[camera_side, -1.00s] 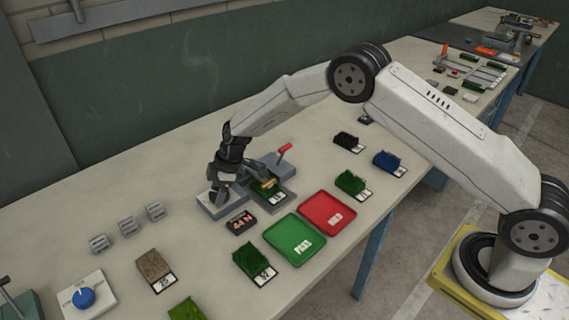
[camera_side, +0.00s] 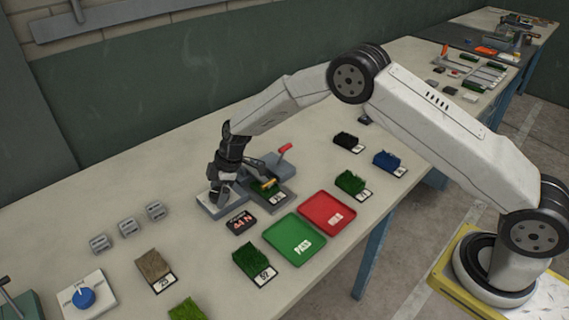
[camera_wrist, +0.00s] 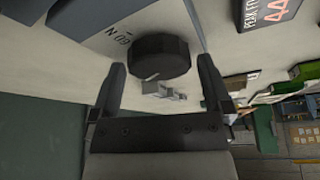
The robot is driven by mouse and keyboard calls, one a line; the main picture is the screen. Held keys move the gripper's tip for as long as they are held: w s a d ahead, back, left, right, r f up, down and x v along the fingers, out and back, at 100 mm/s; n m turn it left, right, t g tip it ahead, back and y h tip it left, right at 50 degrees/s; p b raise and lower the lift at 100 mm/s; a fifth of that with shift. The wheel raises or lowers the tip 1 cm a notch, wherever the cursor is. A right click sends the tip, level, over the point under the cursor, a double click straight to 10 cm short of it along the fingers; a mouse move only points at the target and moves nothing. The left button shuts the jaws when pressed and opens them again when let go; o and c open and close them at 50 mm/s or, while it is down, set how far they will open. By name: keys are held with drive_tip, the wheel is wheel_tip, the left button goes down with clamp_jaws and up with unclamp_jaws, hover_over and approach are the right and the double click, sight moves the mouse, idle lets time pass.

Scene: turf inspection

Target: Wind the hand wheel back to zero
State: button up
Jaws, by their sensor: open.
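The hand wheel (camera_wrist: 158,57) is a dark round knob at the end of a grey fixture block, seen in the wrist view. My gripper (camera_wrist: 160,72) is open, with one finger on each side of the wheel; I cannot tell whether they touch it. In the side view my gripper (camera_side: 218,190) is down at the left end of the grey fixture (camera_side: 206,207) and hides the wheel. The fixture carries an upside-down marking like "60 N". A turf sample with a yellow-brown clamp (camera_side: 267,184) and a red-handled lever (camera_side: 285,149) sit on its right.
A small display (camera_side: 241,222) in front of the fixture reads about 44 N. A green PASS tray (camera_side: 283,247) and a red tray (camera_side: 318,208) lie in front. Several turf samples stand around.

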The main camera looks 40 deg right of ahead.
drive_tip(key=shift+r, duration=0.1)
drive_tip(key=v, duration=0.7)
drive_tip(key=shift+r, duration=0.25)
drive_tip(key=shift+d, duration=0.1)
